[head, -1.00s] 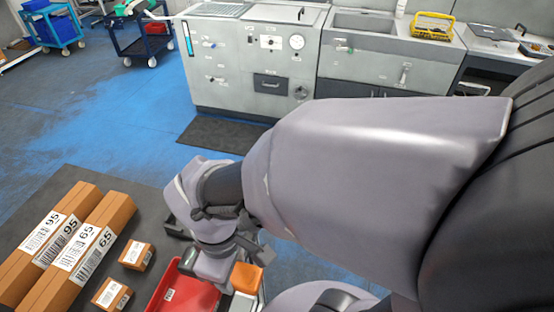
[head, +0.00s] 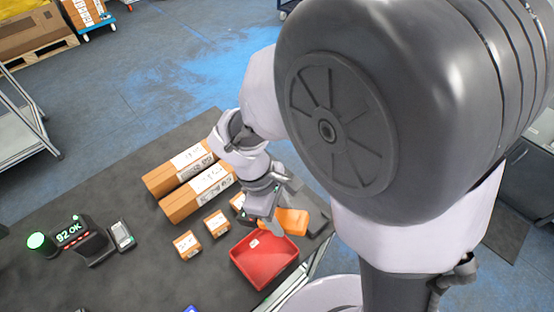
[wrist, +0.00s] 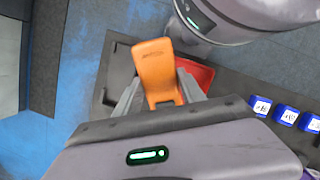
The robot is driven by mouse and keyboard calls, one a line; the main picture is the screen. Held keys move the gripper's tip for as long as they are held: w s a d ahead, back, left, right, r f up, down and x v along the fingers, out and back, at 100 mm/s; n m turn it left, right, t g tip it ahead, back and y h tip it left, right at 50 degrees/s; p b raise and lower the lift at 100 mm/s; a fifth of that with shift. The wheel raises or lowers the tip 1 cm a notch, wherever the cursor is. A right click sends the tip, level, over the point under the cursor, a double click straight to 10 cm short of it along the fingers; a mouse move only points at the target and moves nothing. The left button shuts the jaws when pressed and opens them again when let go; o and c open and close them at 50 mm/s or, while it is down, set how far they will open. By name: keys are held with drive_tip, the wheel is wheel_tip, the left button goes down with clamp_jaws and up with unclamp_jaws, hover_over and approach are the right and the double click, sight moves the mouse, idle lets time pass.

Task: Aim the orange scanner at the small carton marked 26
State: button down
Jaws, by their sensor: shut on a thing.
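The orange scanner (head: 292,222) is held by my gripper (head: 274,214), above the right side of the dark table by the red tray. In the wrist view the scanner (wrist: 156,70) stands between the two grey fingers, which are shut on it. Three small cartons (head: 187,245) (head: 217,224) (head: 238,202) lie on the table left of the gripper. The third is partly hidden behind my wrist. Their white labels are too small to read, so I cannot tell which is marked 26.
A red tray (head: 264,262) lies just below the gripper. Two long cartons (head: 180,172) (head: 198,196) lie behind the small ones. A dark device (head: 80,240) shows "92 OK" beside a green light. Several blue boxes (wrist: 287,114) show in the wrist view. The table's front left is mostly open.

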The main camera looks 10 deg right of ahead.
wheel_tip(320, 180, down, 6)
drive_tip(key=b, duration=0.5)
drive_tip(key=shift+r, duration=0.25)
